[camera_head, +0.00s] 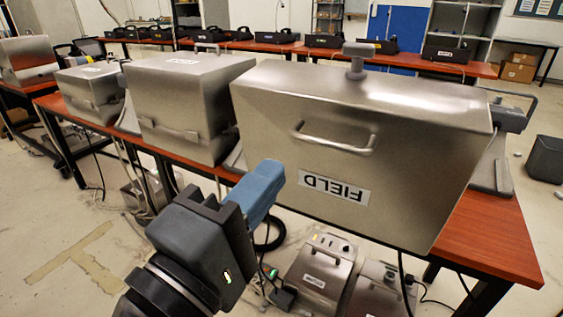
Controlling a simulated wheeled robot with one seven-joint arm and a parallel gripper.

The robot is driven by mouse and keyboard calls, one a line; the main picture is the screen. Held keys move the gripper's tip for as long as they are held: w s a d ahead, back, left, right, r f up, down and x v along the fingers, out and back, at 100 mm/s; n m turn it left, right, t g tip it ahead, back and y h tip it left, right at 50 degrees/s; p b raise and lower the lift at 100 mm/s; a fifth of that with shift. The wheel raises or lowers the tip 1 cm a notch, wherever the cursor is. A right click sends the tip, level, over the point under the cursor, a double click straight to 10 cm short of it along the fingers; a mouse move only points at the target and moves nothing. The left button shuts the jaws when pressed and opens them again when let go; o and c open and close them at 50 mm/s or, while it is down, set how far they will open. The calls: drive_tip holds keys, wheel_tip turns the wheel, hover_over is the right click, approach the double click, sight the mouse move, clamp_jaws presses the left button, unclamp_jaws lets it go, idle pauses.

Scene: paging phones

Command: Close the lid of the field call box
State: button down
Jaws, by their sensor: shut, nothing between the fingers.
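The field call box (400,175) is a large brushed-metal box on the red-brown table, at the right of the head view. Its near face bears a bar handle (335,139) and a white FIELD label (334,188) that reads upside down. A grey knob-like part (358,60) stands at the far top edge. The metal panel hides the inside and the hinge, so I cannot tell exactly how far the lid is open. My gripper (268,178) has blue fingers, is shut and empty, and shows in front of the panel's lower left part. I cannot tell whether it touches.
Two more metal boxes (185,100) (92,92) stand on the table (490,240) to the left. Grey units with cables (318,275) sit below the table. A grey device (506,117) is behind the field box at right. Open floor (75,225) lies at left.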

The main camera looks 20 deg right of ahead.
sight(323, 108)
drive_tip(key=x, duration=1.3)
